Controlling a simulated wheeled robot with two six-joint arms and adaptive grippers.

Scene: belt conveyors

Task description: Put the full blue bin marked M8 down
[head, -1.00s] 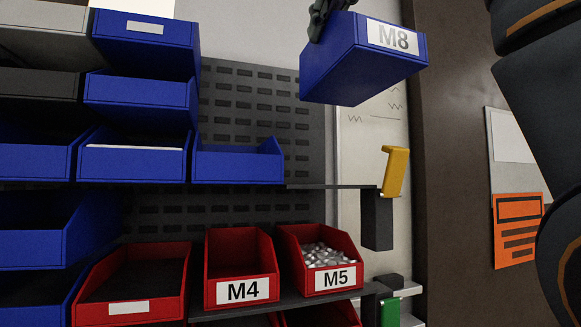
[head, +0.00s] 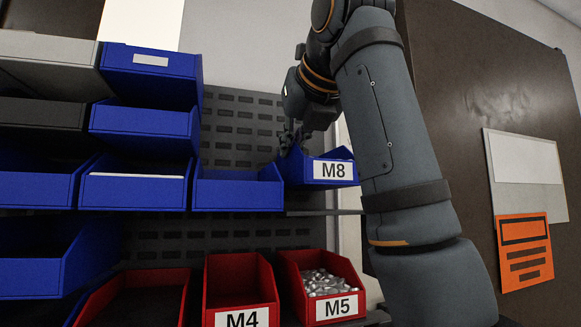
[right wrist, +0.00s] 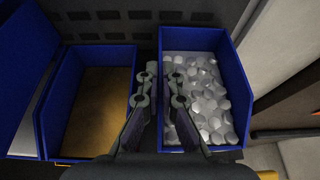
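The blue bin marked M8 (head: 333,171) is at the right end of the middle shelf row, upright, right of an empty blue bin (head: 238,193). In the right wrist view the M8 bin (right wrist: 220,40) is full of silver pieces (right wrist: 205,100). My right gripper (head: 290,137) is at its left wall. In the wrist view its fingers (right wrist: 159,68) lie close on both sides of that wall, gripping it. The bin's base shows a little above the shelf's front edge (head: 310,213); whether it touches the shelf I cannot tell. My left gripper is out of view.
Red bins M4 (head: 240,285) and M5 (head: 322,285) stand on the shelf below. More blue bins (head: 145,125) are stacked at left. The perforated back panel (head: 240,130) is behind. My right arm hides the area right of the M8 bin.

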